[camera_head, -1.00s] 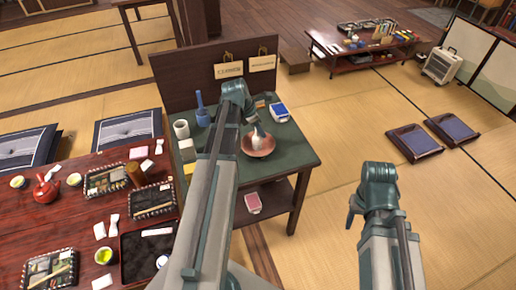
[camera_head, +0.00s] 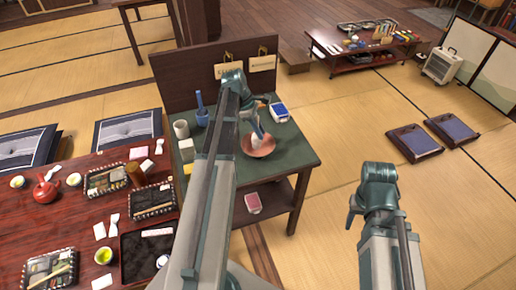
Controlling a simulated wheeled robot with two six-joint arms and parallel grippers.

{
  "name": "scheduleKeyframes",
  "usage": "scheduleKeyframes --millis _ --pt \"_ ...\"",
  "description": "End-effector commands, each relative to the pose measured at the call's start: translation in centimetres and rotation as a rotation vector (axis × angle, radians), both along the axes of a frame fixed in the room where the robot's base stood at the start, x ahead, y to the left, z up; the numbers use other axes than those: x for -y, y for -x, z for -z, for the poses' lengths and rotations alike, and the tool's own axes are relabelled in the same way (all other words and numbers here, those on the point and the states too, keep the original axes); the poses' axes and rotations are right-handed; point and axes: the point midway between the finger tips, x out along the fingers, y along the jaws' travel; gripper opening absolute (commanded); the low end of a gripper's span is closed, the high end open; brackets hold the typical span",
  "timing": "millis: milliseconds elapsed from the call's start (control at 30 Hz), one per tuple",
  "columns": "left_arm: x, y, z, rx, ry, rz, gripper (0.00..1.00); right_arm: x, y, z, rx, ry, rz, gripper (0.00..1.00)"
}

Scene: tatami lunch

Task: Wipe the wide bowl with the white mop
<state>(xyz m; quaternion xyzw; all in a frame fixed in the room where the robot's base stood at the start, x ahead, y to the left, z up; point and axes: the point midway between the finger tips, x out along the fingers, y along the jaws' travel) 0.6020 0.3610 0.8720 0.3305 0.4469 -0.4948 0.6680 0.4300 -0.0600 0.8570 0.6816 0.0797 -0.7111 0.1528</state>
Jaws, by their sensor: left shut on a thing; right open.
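The wide bowl (camera_head: 259,152) is reddish-brown and sits on the green top of the small table. The white mop (camera_head: 256,140) shows as a small pale shape inside the bowl; most of it is hidden by my gripper. My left gripper (camera_head: 262,131) comes down over the bowl from behind and is shut on the mop. Whether the mop touches the bowl's inner surface is too small to tell. My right gripper (camera_head: 352,208) is open and empty, over the tatami at the right, away from the table.
On the green table (camera_head: 292,157) stand a blue mortar-like vessel (camera_head: 201,115), a grey cup (camera_head: 181,129), a white block (camera_head: 187,150) and a blue-and-white box (camera_head: 279,112). A dark panel (camera_head: 175,85) rises behind. A red lunch table (camera_head: 90,215) stands at left.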

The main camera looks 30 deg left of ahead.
Motion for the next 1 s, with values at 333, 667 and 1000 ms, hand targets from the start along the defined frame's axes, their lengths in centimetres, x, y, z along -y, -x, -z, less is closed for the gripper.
scheduleKeyframes --millis 333,667,1000 --pt "0.58 0.19 -0.05 0.002 -0.001 -0.484 0.00 0.00 0.00 -0.05 0.000 0.000 0.000 0.50" --pt "0.81 -0.10 -0.13 0.004 -0.001 -0.920 0.00 0.00 0.00 -0.11 0.000 0.000 0.000 0.50" --pt "0.77 -0.36 -0.14 0.002 0.000 -1.168 0.00 0.00 0.00 -0.14 0.000 0.000 0.000 0.50"
